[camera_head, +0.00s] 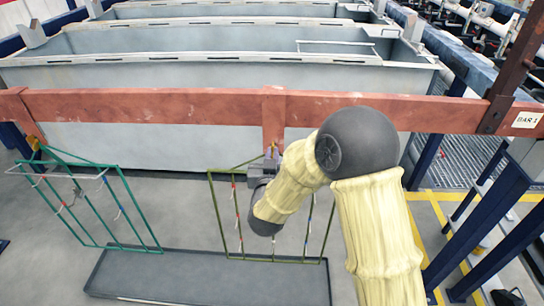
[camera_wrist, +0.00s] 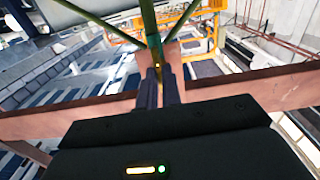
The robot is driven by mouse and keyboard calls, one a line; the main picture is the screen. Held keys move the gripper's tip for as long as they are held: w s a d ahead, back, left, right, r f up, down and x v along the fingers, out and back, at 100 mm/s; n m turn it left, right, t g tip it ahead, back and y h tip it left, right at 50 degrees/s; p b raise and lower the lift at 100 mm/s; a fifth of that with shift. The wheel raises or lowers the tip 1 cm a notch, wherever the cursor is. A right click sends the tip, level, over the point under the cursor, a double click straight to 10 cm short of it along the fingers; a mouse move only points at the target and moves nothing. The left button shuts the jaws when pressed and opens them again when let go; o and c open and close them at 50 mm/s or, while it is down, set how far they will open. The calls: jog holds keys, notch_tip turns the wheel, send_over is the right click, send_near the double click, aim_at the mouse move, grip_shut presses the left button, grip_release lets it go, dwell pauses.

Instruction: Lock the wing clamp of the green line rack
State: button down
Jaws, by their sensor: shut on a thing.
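An olive-green wire rack (camera_head: 212,205) hangs at the middle of the red-brown bar (camera_head: 150,105), its right part partly behind my arm. My gripper (camera_head: 271,153) is at the top of this rack, against the bar's bracket. In the wrist view my gripper (camera_wrist: 160,80) is shut on a small brass-coloured piece, the wing clamp (camera_wrist: 157,66), just below where the green rods (camera_wrist: 150,25) meet. The fingers hide most of it, so its turn cannot be told. A second, teal-green rack (camera_head: 95,190) hangs at the left end, with a yellow piece (camera_head: 37,150) at its top.
A grey drip tray (camera_head: 210,290) lies on the floor under the racks. Large grey tanks (camera_head: 220,75) stand behind the bar. A dark post (camera_head: 510,70) and a "BAR 1" label (camera_head: 527,120) are at the right. Blue frames (camera_head: 490,210) stand at the lower right.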

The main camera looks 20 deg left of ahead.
jog(key=shift+f, duration=0.1)
jog(key=c, duration=1.6)
grip_release()
jog(key=shift+s, duration=0.1)
jog(key=shift+b+v, duration=3.85)
jog(key=shift+v, duration=4.8)
jog(key=shift+d, duration=0.1)
